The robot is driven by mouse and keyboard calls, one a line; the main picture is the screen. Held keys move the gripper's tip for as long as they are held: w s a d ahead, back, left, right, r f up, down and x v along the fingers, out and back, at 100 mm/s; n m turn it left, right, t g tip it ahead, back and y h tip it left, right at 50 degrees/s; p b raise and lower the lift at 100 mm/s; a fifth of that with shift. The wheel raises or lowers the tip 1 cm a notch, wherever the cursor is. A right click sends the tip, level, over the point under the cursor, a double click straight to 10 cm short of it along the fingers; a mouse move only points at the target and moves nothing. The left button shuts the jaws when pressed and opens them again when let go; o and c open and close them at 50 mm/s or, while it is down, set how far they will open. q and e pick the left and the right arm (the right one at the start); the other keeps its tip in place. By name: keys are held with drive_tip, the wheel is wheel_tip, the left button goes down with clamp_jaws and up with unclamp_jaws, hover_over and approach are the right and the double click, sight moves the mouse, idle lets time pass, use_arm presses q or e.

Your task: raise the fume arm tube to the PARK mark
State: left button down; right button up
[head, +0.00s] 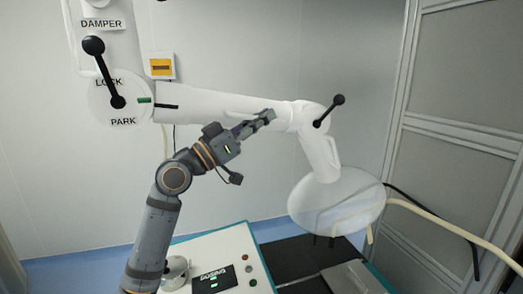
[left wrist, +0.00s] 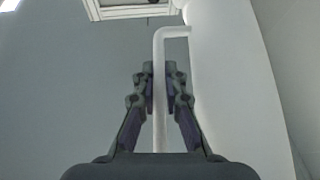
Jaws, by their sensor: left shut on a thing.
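The white fume arm tube (head: 195,104) runs almost level from a round joint disc (head: 100,108) at the left to an elbow (head: 318,118) with a clear hood (head: 337,203). The disc bears the words LOCK and PARK (head: 123,121). A green mark (head: 144,100) on the disc sits slightly above the black line (head: 168,106) on the tube. My left gripper (head: 268,116) is at the tube's far half. In the left wrist view its fingers (left wrist: 160,88) are shut on the tube's white bar handle (left wrist: 160,60). My right gripper is not in view.
A black-knobbed lever (head: 105,72) stands tilted on the disc, below the DAMPER label (head: 101,24). Another black lever (head: 329,110) is at the elbow. A panel with a screen (head: 214,279) and a dark bench surface (head: 300,258) lie below. Grey framed panels (head: 465,110) close the right side.

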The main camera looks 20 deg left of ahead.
sight(239, 117)
use_arm(q)
drive_tip(key=shift+d+r+n+t+h+b, duration=0.2)
drive_tip(key=shift+r+t, duration=0.35)
drive_tip(key=shift+r, duration=0.8)
drive_tip(key=shift+r+n+t+h+b, duration=0.1)
drive_tip(key=shift+r+n+t+b, duration=0.3)
drive_tip(key=shift+r, duration=0.95)
drive_tip(key=shift+w, duration=0.1)
drive_tip(key=c, duration=1.4)
unclamp_jaws()
drive_tip(key=shift+f, duration=0.1)
drive_tip(key=shift+f, duration=0.1)
drive_tip(key=v, duration=0.7)
drive_tip(key=shift+a+f, duration=0.1)
drive_tip(key=shift+a, duration=0.05)
